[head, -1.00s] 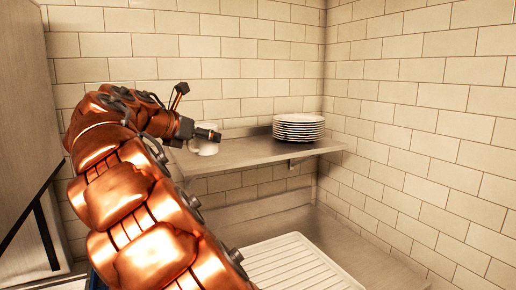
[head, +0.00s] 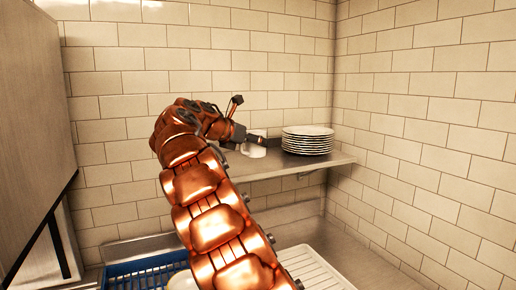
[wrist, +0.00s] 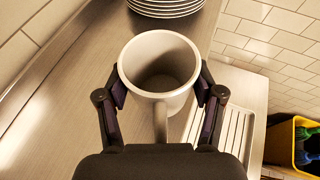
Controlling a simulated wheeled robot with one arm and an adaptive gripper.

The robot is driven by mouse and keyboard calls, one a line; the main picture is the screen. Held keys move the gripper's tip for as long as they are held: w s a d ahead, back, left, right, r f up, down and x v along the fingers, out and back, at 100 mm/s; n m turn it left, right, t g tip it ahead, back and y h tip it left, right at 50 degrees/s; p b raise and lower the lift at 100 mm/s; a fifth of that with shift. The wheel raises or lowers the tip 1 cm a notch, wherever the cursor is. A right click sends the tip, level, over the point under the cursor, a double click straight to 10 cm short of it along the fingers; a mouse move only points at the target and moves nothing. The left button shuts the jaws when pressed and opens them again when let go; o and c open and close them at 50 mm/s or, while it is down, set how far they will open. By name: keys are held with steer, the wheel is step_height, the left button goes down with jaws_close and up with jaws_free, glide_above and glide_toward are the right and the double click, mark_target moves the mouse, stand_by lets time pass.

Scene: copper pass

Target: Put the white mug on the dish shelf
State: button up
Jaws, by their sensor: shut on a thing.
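The white mug (wrist: 185,103) is upright between the two fingers of my gripper (wrist: 161,86) in the wrist view, its open top facing the camera and its handle toward my palm. The gripper is shut on the mug's sides. In the head view the mug (head: 253,149) shows partly behind my gripper (head: 262,140), at the level of the steel dish shelf (head: 275,169), just left of the plates. The shelf also shows beneath in the wrist view (wrist: 75,85). I cannot tell whether the mug's base touches the shelf.
A stack of white plates (head: 307,140) stands on the shelf, right of the mug. Below are a blue rack (head: 143,277) and a white ribbed drainboard (head: 312,270). A yellow bin (wrist: 281,147) is at lower right in the wrist view. The shelf's left part looks clear.

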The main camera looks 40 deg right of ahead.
mark_target(257, 149)
steer(key=shift+w+d+f+p, duration=0.1)
steer(key=shift+w+d, duration=0.15)
steer(key=shift+d, duration=0.3)
steer(key=shift+w+d+p, duration=0.1)
steer(key=shift+w+d, duration=0.1)
steer(key=shift+d, duration=0.35)
steer(key=shift+w+d+f+p, duration=0.1)
steer(key=shift+w+d, duration=0.15)
steer(key=shift+d, duration=0.3)
steer(key=shift+f, duration=1.7)
steer(key=shift+f, duration=0.1)
steer(key=o, duration=1.3)
steer(key=shift+a+r, duration=0.2)
steer(key=shift+a, duration=0.1)
steer(key=b+v, duration=0.1)
steer(key=v, duration=1)
steer(key=shift+a+r, duration=0.15)
steer(key=shift+a, duration=0.05)
